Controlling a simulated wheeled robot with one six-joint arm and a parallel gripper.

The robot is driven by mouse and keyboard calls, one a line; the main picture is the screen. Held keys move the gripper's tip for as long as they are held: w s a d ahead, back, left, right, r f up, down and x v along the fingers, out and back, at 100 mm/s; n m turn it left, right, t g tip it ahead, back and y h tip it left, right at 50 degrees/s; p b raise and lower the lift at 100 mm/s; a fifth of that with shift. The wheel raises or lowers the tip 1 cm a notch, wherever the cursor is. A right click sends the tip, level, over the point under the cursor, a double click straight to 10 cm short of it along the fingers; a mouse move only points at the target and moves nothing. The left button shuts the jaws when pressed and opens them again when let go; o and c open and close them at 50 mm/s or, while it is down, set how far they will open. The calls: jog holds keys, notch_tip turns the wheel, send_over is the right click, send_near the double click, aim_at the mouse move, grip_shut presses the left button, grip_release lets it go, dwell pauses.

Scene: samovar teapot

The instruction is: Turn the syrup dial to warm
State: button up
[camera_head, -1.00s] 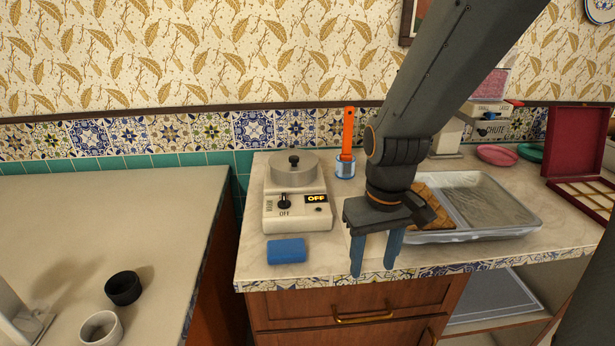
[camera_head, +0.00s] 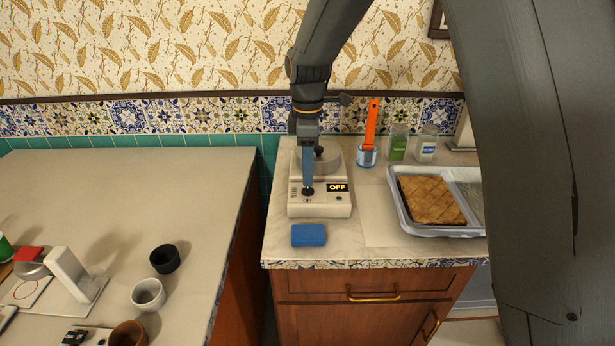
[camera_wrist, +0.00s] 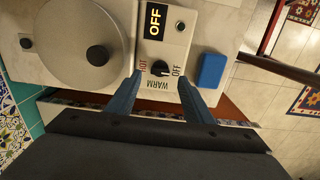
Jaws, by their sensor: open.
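The syrup warmer (camera_head: 320,203) is a cream box with a lidded pot (camera_head: 331,158) at its back. Its black dial (camera_head: 308,191) is on the front panel, and its display (camera_head: 338,188) reads OFF. In the wrist view the dial (camera_wrist: 160,68) sits among the labels HOT, WARM and OFF, with its pointer toward OFF. My gripper (camera_head: 308,183) points down over the dial in the head view. In the wrist view my gripper (camera_wrist: 160,83) is open, one blue finger on each side of the dial, nothing held. Whether the fingertips touch it I cannot tell.
A blue sponge (camera_head: 309,235) lies in front of the warmer. An orange-handled brush (camera_head: 371,125) stands in a cup to the right, beside two jars (camera_head: 398,145). A metal tray (camera_head: 455,229) of pastry lies further right.

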jog(key=shift+f+p, duration=0.4)
jog(key=shift+f, duration=1.65)
jog(key=c, duration=1)
jog(key=shift+c, duration=0.2)
